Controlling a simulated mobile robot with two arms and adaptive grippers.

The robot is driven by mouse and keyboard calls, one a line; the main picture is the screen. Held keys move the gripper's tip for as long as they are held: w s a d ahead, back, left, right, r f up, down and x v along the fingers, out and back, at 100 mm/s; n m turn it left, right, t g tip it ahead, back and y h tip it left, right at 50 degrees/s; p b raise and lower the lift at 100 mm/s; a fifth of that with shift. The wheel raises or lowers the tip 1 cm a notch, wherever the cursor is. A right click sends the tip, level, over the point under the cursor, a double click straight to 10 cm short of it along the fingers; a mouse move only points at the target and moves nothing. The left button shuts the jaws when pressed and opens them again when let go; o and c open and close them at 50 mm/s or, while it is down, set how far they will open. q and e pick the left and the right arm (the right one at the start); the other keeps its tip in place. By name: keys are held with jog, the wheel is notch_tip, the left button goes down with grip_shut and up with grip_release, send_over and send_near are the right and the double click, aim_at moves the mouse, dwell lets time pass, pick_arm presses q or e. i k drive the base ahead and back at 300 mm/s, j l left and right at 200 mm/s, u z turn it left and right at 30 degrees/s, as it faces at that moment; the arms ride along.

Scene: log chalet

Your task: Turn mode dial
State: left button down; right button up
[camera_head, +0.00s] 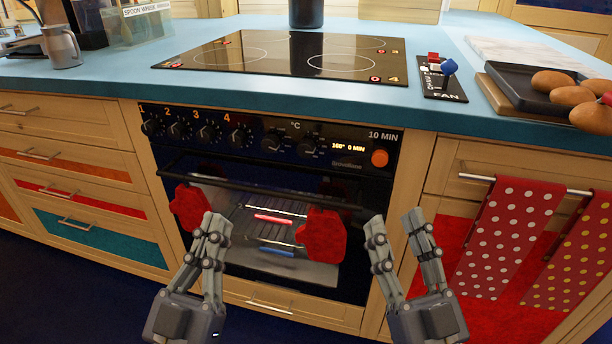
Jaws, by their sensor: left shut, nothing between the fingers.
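The oven (255,215) stands below the counter with a black control panel (180,128) along its top. Numbered knobs 1 to 4 sit at the panel's left. Two more black dials, a left one (272,142) and a right one (307,146) near the °C mark, sit mid-panel; I cannot read which is the mode dial. A lit display (349,147) and an orange button (379,158) are to their right. My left gripper (211,226) is shut and empty, low at the oven's left. My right gripper (394,226) is open and empty, low at the right. Neither touches a dial.
A left red mitt (188,208) and a right red mitt (321,236) hang at the oven handle (255,188). Dotted towels (508,232) hang at right. The hob (290,55), fan switch panel (440,80) and bread tray (520,85) are on the blue counter.

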aim_at(270, 143)
jog(key=k, duration=1)
